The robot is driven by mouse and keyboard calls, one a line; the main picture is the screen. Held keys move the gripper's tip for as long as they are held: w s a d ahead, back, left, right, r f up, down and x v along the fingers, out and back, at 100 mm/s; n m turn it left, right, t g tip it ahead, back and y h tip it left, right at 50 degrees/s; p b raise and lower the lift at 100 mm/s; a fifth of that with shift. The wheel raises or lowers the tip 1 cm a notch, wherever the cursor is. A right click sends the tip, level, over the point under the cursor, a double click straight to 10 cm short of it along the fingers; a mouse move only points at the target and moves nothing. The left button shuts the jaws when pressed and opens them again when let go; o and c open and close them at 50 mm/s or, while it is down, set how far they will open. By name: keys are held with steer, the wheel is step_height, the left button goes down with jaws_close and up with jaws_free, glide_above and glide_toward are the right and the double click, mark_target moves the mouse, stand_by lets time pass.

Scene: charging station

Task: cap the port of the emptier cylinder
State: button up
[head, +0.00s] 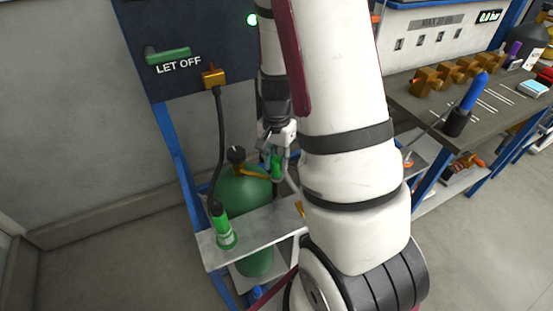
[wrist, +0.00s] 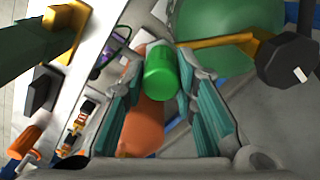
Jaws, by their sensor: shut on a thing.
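My gripper (head: 278,160) is shut on a small green cap-like piece, seen in the wrist view (wrist: 161,78) between the teal finger pads. In the head view the green piece (head: 277,167) hangs just below the fingers, beside the brass valve (head: 252,174) of a large green cylinder (head: 245,195). The wrist view shows this cylinder (wrist: 215,20) at the top, with its brass valve (wrist: 222,41) and a black round knob (wrist: 286,60). An orange body (wrist: 143,128) shows below the held piece; I cannot tell whether it is another cylinder. No fill level is readable.
A panel with a green handle (head: 168,55) reads LET OFF. A bench (head: 440,110) stands right. My arm hides much of the middle.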

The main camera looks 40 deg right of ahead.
mark_target(277, 159)
steer(key=shift+f, duration=0.25)
steer(key=o, duration=1)
steer(key=shift+o, duration=0.2)
steer(key=shift+r, duration=0.15)
step_height(277, 159, up, 12)
steer(key=shift+w, duration=0.1)
